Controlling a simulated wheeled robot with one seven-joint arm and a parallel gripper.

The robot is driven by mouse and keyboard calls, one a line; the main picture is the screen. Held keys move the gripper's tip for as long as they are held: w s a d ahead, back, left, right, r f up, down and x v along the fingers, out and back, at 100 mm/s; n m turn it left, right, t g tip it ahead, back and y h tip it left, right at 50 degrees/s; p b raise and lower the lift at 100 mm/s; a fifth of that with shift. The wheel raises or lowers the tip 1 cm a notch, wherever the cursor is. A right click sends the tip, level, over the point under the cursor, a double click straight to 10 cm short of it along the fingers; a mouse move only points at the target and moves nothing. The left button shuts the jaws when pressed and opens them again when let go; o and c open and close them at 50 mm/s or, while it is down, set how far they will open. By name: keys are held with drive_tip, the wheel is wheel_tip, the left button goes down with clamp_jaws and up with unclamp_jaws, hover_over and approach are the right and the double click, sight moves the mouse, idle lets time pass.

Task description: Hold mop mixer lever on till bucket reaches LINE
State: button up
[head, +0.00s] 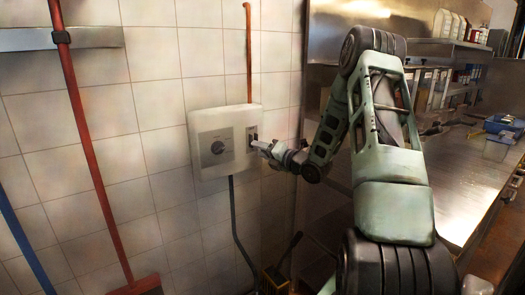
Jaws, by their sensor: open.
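A white mixer box (218,150) is fixed to the tiled wall left of centre in the head view.
A red pipe (249,50) runs above the box and a dark hose (236,220) hangs below it. A red-handled broom (90,150) and a blue pole (28,245) stand at left. A steel counter (465,190) with shelves is at right.

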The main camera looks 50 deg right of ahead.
drive_tip(key=shift+c, duration=0.4)
clamp_jaws()
drive_tip(key=shift+r, duration=0.1)
